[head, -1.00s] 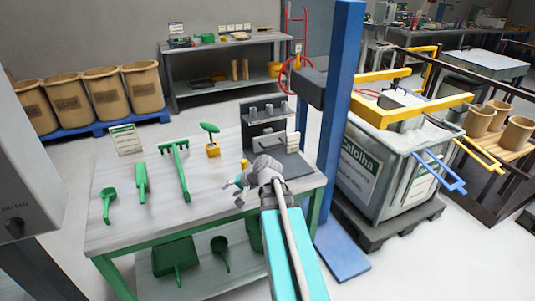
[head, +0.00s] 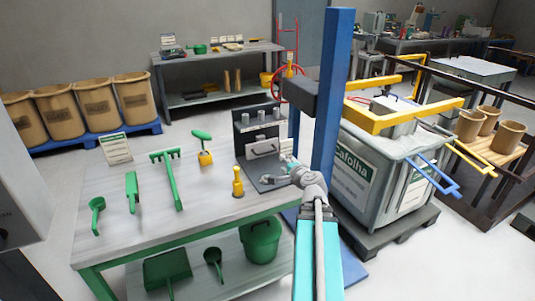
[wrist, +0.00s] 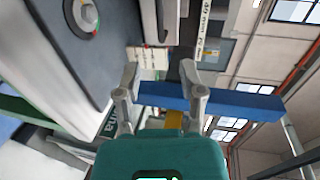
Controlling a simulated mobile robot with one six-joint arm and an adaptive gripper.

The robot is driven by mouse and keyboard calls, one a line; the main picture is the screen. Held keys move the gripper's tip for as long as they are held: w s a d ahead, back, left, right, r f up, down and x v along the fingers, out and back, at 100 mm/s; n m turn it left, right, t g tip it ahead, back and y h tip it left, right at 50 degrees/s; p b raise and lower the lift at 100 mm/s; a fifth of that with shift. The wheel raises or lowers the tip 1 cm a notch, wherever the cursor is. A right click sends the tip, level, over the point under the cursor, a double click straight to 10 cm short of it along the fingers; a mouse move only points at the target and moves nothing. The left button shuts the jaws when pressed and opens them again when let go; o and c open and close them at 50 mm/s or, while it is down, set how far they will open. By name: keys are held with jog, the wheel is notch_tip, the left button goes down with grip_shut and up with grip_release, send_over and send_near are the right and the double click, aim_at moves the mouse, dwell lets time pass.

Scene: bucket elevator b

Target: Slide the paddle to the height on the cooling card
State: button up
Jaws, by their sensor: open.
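My gripper (head: 279,169) is open and empty, above the right end of the workbench, in front of the grey stand. Its two fingers show apart in the wrist view (wrist: 158,78), with nothing between them. A blue column (head: 331,110) stands right of the bench, carrying a dark block (head: 302,96) and a red handwheel (head: 292,84); it crosses behind the fingers in the wrist view (wrist: 240,102). A printed card (head: 117,148) stands at the bench's back left; its text is too small to read. I cannot tell which part is the paddle.
The bench (head: 110,215) holds green tools and a yellow bottle (head: 238,185). The grey stand (head: 258,125) holds several cylinders and a pale handle. A grey bin (head: 380,180) with a yellow frame (head: 400,122) stands right of the column. The floor between bench and back table is clear.

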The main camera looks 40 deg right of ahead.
aim_at(267, 152)
jog(key=shift+w, duration=0.1)
jog(key=shift+b+x, duration=1.45)
jog(key=shift+x, duration=5.4)
jog(key=shift+a+f, duration=0.1)
grip_shut()
